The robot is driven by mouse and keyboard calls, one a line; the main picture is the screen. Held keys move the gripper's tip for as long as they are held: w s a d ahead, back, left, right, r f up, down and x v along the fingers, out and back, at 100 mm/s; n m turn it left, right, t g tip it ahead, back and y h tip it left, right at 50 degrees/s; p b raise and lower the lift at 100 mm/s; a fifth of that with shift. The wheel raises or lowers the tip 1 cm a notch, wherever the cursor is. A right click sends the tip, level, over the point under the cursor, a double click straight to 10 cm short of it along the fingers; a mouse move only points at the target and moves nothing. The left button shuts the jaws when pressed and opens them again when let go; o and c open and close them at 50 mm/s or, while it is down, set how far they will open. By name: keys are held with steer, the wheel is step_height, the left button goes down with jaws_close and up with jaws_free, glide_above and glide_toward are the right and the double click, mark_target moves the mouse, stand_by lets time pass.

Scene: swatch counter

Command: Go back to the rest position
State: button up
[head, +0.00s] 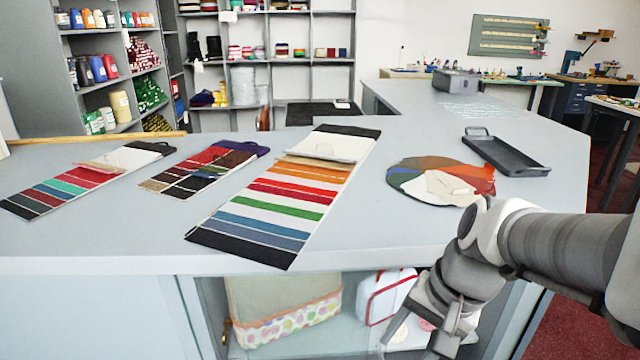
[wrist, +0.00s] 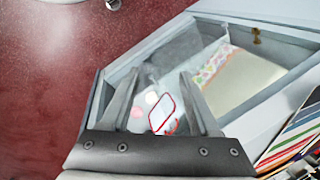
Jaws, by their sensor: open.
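My gripper (head: 428,336) hangs low in front of the grey counter (head: 120,240), at the bottom right of the head view, partly cut by the picture's lower edge. In the wrist view my gripper (wrist: 158,76) shows two fingers spread apart with nothing between them. Behind them, the glass-fronted cabinet under the counter shows a white box with red edging (wrist: 162,112) and a cream case with a dotted band (wrist: 230,85). My arm reaches in from the right, over the counter's front corner.
Three striped swatch cards lie on the counter, the largest (head: 283,205) near the middle. A round colour swatch (head: 410,168) and a black tray (head: 507,157) lie at the right. Shelves (head: 215,60) stand behind. Dark red floor (wrist: 50,90) is open in front of the cabinet.

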steer(key=s+r+n+t+h+p, duration=0.1)
steer(key=s+r+n+t+p, duration=0.1)
steer(key=r+p, duration=0.7)
steer(key=s+d+r+n+t+h+p, duration=0.1)
steer(key=r+n+p, duration=0.3)
steer(key=r+p, duration=0.6)
step_height(320, 180, up, 7)
steer(key=shift+s+r+n+t+h, duration=0.1)
steer(key=shift+s+n+t+h, duration=0.25)
steer(key=shift+s, duration=0.45)
